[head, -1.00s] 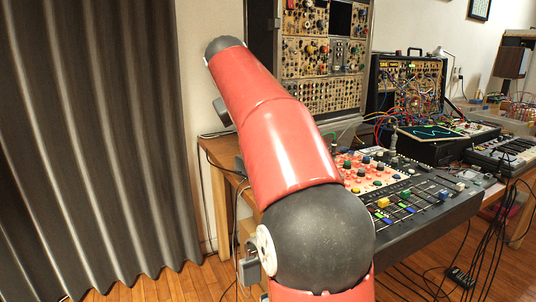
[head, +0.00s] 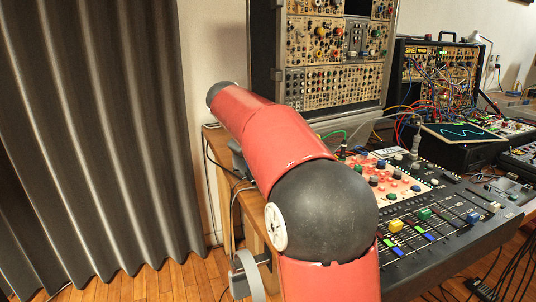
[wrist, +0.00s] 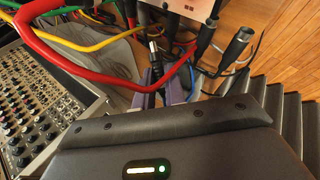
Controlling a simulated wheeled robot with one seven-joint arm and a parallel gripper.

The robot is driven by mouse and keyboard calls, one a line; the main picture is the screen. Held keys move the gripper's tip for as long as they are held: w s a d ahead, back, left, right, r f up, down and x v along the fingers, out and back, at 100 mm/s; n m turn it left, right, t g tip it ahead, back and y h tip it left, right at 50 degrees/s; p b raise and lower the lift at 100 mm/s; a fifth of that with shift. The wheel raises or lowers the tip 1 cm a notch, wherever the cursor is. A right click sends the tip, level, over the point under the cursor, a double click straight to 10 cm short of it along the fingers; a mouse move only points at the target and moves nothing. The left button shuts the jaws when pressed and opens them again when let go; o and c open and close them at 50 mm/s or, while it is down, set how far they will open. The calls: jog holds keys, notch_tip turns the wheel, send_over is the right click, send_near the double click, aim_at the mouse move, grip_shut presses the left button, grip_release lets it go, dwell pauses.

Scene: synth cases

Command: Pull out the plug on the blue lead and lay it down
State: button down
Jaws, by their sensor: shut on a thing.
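In the wrist view my gripper (wrist: 158,92) shows as two short purple-grey fingers beyond its dark body. It is shut on a slim dark plug (wrist: 154,48) with a silvery band. The fingers hide the plug's held part. A thick red lead (wrist: 75,65) curves across close to the fingers. A bit of blue (wrist: 191,86) shows just right of the fingers; I cannot trace it surely to the held plug. I cannot tell whether the plug is seated or free. In the head view my arm hides the gripper.
Other black plugs (wrist: 238,43) stand close on the right in the wrist view, with yellow and green leads on the left. A knobbed panel (wrist: 22,110) lies at left. In the head view a mixer (head: 440,225) and a tall module rack (head: 335,60) stand beside my arm.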

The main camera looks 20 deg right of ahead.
jog(key=shift+s+f+b, duration=0.1)
jog(key=shift+f+b, duration=0.45)
jog(key=shift+f, duration=1.05)
notch_tip(320, 180, down, 4)
jog(key=b, duration=0.3)
jog(key=shift+b, duration=0.4)
jog(key=c, duration=1.4)
grip_release()
jog(key=shift+r, duration=0.1)
jog(key=v, duration=0.7)
jog(key=shift+s+a+r+p, duration=0.1)
jog(key=shift+a+r+p, duration=0.15)
jog(key=shift+p, duration=0.15)
